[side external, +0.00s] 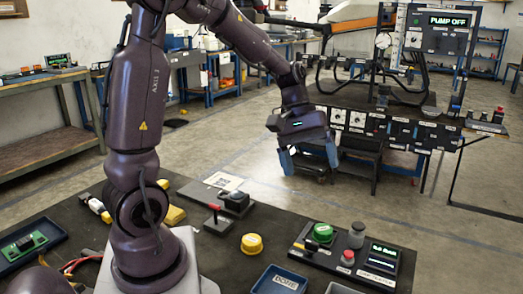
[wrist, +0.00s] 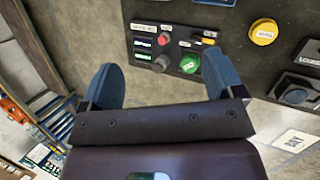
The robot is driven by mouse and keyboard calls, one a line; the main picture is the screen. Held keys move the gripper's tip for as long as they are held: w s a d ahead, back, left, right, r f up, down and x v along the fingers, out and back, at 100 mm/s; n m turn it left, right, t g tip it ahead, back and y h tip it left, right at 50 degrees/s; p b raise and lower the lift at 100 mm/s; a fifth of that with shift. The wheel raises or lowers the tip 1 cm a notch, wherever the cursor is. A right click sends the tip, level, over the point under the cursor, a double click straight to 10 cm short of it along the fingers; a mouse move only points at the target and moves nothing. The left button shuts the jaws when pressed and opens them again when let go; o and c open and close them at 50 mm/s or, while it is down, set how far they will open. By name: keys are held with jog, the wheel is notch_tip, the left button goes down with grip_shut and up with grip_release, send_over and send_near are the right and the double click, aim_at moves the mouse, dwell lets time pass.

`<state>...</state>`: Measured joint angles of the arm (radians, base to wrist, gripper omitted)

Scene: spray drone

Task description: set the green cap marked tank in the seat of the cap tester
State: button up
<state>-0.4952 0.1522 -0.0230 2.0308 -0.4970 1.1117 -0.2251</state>
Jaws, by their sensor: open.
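The green cap (side external: 322,232) sits on the left part of the cap tester's black panel (side external: 314,256); a pale label shows on its top. I cannot tell whether it rests in a seat. My gripper (side external: 311,169) is open, empty and pointing down, high above the table and apart from the cap. In the wrist view the green cap (wrist: 190,63) shows between the blue fingers, close to the right one. The tester has a grey knob (side external: 356,235), a red button (side external: 347,257) and a lit display (side external: 384,251).
A yellow cap (side external: 252,243) stands left of the tester. A blue tray labelled DONE (side external: 279,280) lies in front. A red-handled device (side external: 215,219) stands further left. At the back, a bench carries a screen reading PUMP OFF (side external: 449,20). The air around my gripper is clear.

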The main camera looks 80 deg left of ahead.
jog(key=s+d+r+m+t+y, duration=0.2)
jog(key=s+d+r+m, duration=0.1)
jog(key=s+d+m, duration=0.1)
jog(key=s+d+r+m+t+y, duration=0.2)
jog(key=s+d+r+m+y, duration=0.1)
jog(key=s+m, duration=0.4)
jog(key=shift+s+d+r, duration=0.5)
jog(key=shift+s+r, duration=0.05)
jog(key=shift+c, duration=0.5)
